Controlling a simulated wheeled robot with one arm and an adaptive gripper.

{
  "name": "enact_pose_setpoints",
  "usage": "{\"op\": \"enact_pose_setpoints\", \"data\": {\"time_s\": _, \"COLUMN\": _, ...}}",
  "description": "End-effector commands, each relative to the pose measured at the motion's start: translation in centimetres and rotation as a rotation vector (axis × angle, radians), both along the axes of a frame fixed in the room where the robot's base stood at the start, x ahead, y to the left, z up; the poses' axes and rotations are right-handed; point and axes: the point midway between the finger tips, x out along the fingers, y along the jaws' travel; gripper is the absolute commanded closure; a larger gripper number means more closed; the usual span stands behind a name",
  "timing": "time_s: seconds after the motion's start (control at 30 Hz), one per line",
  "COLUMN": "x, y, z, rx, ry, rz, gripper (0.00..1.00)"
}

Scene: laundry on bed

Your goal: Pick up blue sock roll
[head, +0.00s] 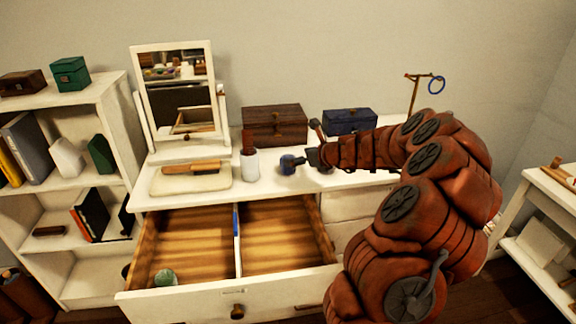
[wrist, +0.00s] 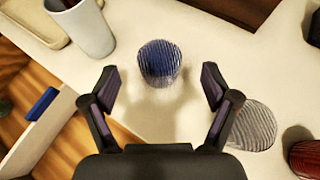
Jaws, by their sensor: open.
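The blue sock roll (wrist: 159,61) is a ribbed dark blue roll on the white dresser top. In the wrist view it sits just beyond and between the spread fingers of my gripper (wrist: 160,88), with no finger seen touching it. In the head view the blue sock roll (head: 288,164) is on the dresser top, left of my gripper (head: 312,146). My gripper is open and empty. A grey ribbed roll (wrist: 253,126) lies beside the right finger in the wrist view.
A white cup (head: 250,163) with a brown item stands left of the blue roll. Brown (head: 275,125) and blue (head: 349,121) boxes stand behind. An open divided drawer (head: 236,288) juts out below, with a greenish roll (head: 165,278) at its left. A mirror (head: 181,95) stands at left.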

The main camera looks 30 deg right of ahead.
Motion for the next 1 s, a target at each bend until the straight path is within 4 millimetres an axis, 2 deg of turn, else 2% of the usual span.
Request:
{"op": "enact_pose_setpoints", "data": {"time_s": 0.17, "x": 1.0, "y": 0.3, "z": -0.7, "rx": -0.002, "ry": 0.000, "rz": 0.003, "gripper": 0.13}}
{"op": "enact_pose_setpoints", "data": {"time_s": 0.4, "x": 3.1, "y": 0.7, "z": -2.9, "rx": -0.002, "ry": 0.002, "rz": 0.002, "gripper": 0.13}}
{"op": "enact_pose_setpoints", "data": {"time_s": 0.53, "x": 4.1, "y": 0.9, "z": -3.3, "rx": -0.004, "ry": 0.000, "rz": 0.002, "gripper": 0.13}}
{"op": "enact_pose_setpoints", "data": {"time_s": 0.87, "x": 4.6, "y": 1.0, "z": -3.6, "rx": -0.004, "ry": -0.001, "rz": 0.002, "gripper": 0.13}}
{"op": "enact_pose_setpoints", "data": {"time_s": 1.0, "x": 4.6, "y": 1.0, "z": -3.6, "rx": -0.004, "ry": -0.001, "rz": 0.002, "gripper": 0.25}}
